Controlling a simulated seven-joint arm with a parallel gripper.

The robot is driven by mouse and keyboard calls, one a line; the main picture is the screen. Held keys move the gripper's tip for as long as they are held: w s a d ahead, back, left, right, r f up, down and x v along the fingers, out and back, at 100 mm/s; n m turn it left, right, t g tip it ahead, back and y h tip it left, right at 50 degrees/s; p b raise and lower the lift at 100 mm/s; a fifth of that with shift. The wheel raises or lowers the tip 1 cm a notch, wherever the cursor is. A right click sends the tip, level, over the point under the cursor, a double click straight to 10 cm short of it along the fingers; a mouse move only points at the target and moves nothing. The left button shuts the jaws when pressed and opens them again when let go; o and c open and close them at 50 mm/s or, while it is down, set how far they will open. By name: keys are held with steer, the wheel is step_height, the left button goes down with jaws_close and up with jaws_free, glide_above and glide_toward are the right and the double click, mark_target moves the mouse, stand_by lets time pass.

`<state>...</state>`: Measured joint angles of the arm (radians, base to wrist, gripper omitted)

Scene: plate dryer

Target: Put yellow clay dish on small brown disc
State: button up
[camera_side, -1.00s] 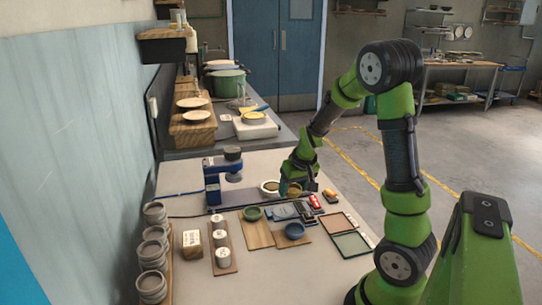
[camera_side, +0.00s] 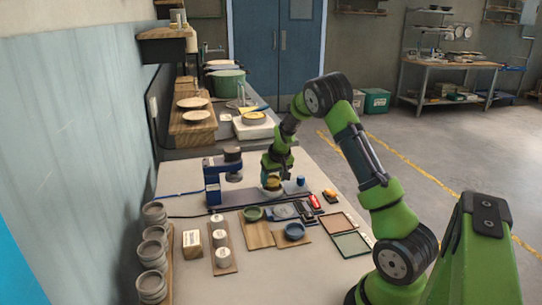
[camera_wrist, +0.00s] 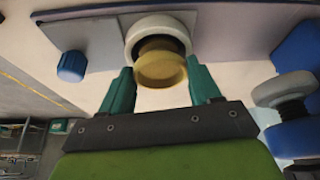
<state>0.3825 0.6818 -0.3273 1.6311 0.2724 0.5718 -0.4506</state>
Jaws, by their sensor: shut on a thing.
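The yellow clay dish (camera_wrist: 160,68) is between the teal fingers of my gripper (camera_wrist: 161,88), which is shut on it. In the side view the dish (camera_side: 273,182) shows under my gripper (camera_side: 274,178), over a round white ring (camera_side: 266,191) beside the blue press. In the wrist view, a dark brown round surface (camera_wrist: 158,43), which looks like the small brown disc, shows inside the white ring (camera_wrist: 160,23). The dish covers its near part. I cannot tell whether the dish touches it.
The blue press (camera_side: 212,183) stands left of my gripper. A blue knob (camera_side: 301,181) is close on the right. Nearer are a green dish (camera_side: 252,213) and a blue dish (camera_side: 294,231) on boards. Stacked grey dishes (camera_side: 152,250) stand at the left.

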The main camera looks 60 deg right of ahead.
steer(key=shift+f, duration=0.3)
steer(key=o, duration=1.1)
steer(key=shift+f, duration=0.1)
steer(key=shift+c, duration=0.2)
